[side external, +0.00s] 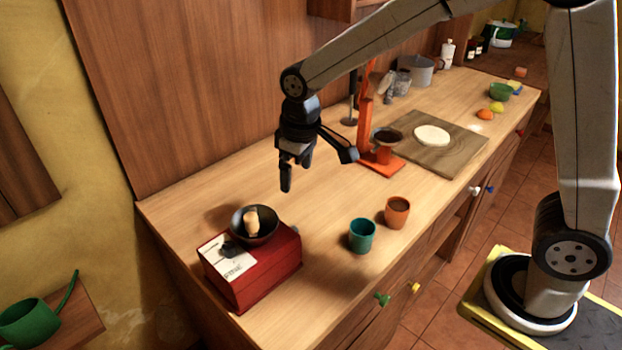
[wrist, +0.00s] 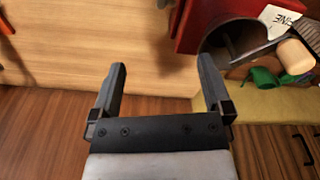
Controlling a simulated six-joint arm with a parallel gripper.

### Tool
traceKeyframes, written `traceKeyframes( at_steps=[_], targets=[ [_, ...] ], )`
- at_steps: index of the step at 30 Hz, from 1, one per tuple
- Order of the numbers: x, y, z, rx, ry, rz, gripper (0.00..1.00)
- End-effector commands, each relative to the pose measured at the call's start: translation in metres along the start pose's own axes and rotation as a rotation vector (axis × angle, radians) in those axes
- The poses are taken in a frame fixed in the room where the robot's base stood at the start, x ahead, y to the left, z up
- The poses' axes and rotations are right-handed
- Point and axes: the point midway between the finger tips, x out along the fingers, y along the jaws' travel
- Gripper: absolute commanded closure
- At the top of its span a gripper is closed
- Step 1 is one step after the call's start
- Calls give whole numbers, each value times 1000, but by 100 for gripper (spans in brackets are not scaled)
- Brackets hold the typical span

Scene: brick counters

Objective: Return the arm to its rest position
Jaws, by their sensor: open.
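My gripper (side external: 287,178) hangs above the wooden counter (side external: 316,212) in the side external view, pointing down with nothing in it. It is clear of the counter, up and to the right of the red box. In the wrist view its two fingers (wrist: 163,85) stand wide apart with only bare counter and wood panel seen between and beyond them.
A red box (side external: 268,272) with a dark bowl (side external: 262,236) on top stands at the counter's near left. A teal cup (side external: 362,235) and an orange cup (side external: 397,212) stand near the front edge. An orange stand (side external: 364,130) and a board (side external: 458,150) with a white disc lie further right.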

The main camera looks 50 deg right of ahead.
Motion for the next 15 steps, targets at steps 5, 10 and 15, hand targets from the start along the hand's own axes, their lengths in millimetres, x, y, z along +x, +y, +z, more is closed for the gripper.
traceKeyframes(
  at_steps=[5,10,15],
  targets=[
    [12,20,42,81,33,9,0],
    [23,32,83,154,65,19,0],
    [33,40,123,222,97,29,0]
  ],
)
